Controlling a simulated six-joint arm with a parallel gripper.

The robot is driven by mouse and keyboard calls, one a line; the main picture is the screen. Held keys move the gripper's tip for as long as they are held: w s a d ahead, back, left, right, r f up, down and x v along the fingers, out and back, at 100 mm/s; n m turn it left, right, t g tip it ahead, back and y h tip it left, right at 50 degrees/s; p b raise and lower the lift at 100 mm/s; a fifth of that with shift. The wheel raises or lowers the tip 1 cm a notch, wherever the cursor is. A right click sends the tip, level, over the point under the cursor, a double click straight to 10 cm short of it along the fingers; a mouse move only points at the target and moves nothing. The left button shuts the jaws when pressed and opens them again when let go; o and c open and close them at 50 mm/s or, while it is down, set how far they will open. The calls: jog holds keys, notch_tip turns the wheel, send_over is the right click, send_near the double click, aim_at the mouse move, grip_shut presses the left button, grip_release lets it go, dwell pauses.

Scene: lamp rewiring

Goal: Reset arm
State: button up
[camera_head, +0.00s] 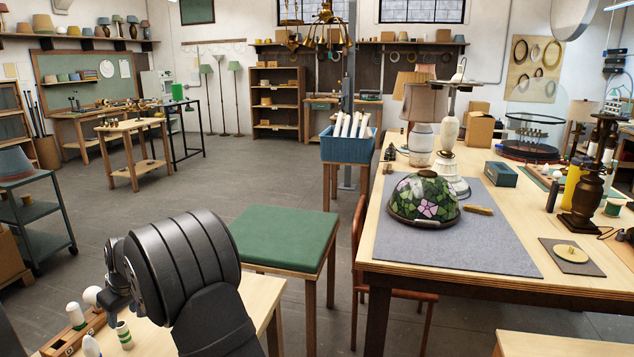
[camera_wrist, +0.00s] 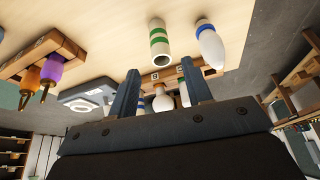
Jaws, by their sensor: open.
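My gripper (camera_wrist: 160,80) is open in the wrist view, its two dark fingers apart above a pale wooden bench top (camera_wrist: 95,22). A white cylinder with green bands (camera_wrist: 160,45) stands beyond the fingertips, apart from them. A white bulb-shaped piece with a blue band (camera_wrist: 208,45) is to its right. A wooden rack (camera_wrist: 150,78) with white bulbs shows behind and between the fingers, partly hidden. I cannot see anything held.
In the head view, the bulb rack (camera_head: 78,335) and green-banded cylinder (camera_head: 124,335) are close to my arm. A green-topped stool (camera_head: 285,240) stands right of it. A large workbench holds a stained-glass shade (camera_head: 424,199) on a grey mat (camera_head: 400,245). Open floor lies behind my arm.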

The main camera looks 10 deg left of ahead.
aim_at(122, 328)
jog(key=x, duration=0.7)
jog(key=shift+a, duration=0.1)
jog(key=shift+a+f, duration=0.15)
notch_tip(122, 328, up, 4)
jog(key=shift+f, duration=0.1)
jog(key=w+d+r, duration=0.6)
jog(key=d+r, duration=0.1)
jog(key=d, duration=0.3)
jog(key=w+d+f+m+t, duration=0.2)
jog(key=w+d+f+m, duration=0.15)
jog(key=w+d, duration=1.25)
jog(key=w+d+f+m+h, duration=0.1)
jog(key=w+d+m, duration=0.2)
jog(key=d, duration=1.1)
jog(key=w+d+f+m+t+h, duration=0.1)
jog(key=w+d+f+m, duration=0.1)
jog(key=d, duration=1.2)
jog(key=w+d+f+m, duration=0.2)
jog(key=w+d+m, duration=0.2)
jog(key=d, duration=1)
jog(key=shift+w+d+f+t+h, duration=0.2)
jog(key=shift+w+f+t+h, duration=0.1)
jog(key=shift+w+h, duration=0.1)
